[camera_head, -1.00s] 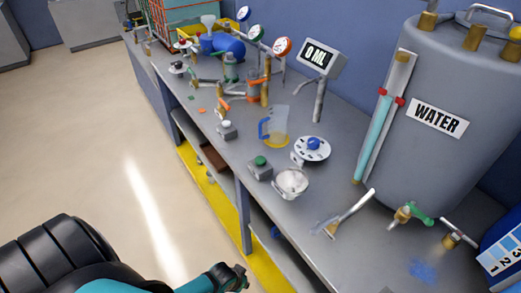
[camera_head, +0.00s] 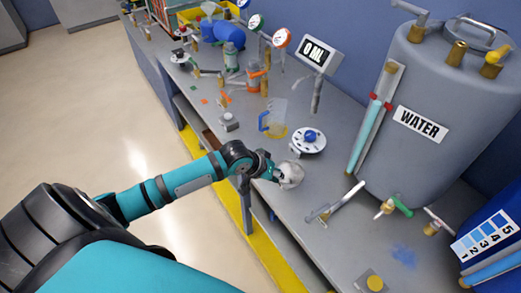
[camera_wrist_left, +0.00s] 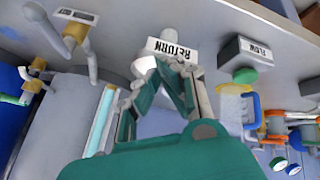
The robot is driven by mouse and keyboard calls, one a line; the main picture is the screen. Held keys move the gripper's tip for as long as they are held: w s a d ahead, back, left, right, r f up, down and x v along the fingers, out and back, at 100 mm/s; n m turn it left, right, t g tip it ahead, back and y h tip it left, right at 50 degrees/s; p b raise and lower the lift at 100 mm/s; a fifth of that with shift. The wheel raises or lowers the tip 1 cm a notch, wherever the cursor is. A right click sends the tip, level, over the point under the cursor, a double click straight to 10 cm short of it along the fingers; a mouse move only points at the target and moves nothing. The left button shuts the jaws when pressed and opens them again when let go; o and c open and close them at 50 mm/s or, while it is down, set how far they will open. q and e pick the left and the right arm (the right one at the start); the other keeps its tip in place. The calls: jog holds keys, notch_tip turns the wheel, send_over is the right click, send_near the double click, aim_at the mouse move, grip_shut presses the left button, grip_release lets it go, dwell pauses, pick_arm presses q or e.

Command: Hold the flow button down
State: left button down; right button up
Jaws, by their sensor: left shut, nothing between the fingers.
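The flow button is the green button (camera_wrist_left: 245,75) on the grey box labelled FLOW (camera_wrist_left: 247,52), right of centre in the left wrist view. In the head view my left gripper and wrist hide it. My left gripper (camera_head: 280,174) is shut and empty, over the bench at the white bowl-like return part (camera_head: 292,174). In the left wrist view its fingertips (camera_wrist_left: 165,66) lie in front of the RETURN label (camera_wrist_left: 175,48), to the left of the green button and apart from it. I cannot tell whether they touch the white part. My right gripper is not in view.
A jug with a blue handle (camera_head: 274,122) and a white dial with a blue knob (camera_head: 308,139) stand behind. A second grey box (camera_head: 229,122) sits farther left. The water tank (camera_head: 430,120) and a pipe (camera_head: 338,204) are to the right.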

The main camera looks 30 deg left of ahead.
pick_arm(q)
jog(key=w+a+r+n+t, duration=0.1)
jog(key=w+a+r+n, duration=0.1)
jog(key=w+a, duration=0.3)
jog(key=w+a+r+n+t+y, duration=0.1)
jog(key=w+a+r, duration=0.3)
jog(key=a, duration=0.4)
jog(key=shift+w+r+n, duration=0.35)
jog(key=shift+r+n, duration=0.1)
jog(key=shift+n, duration=0.45)
notch_tip(320, 180, down, 7)
jog(key=b, duration=0.8)
jog(key=shift+f, duration=0.9)
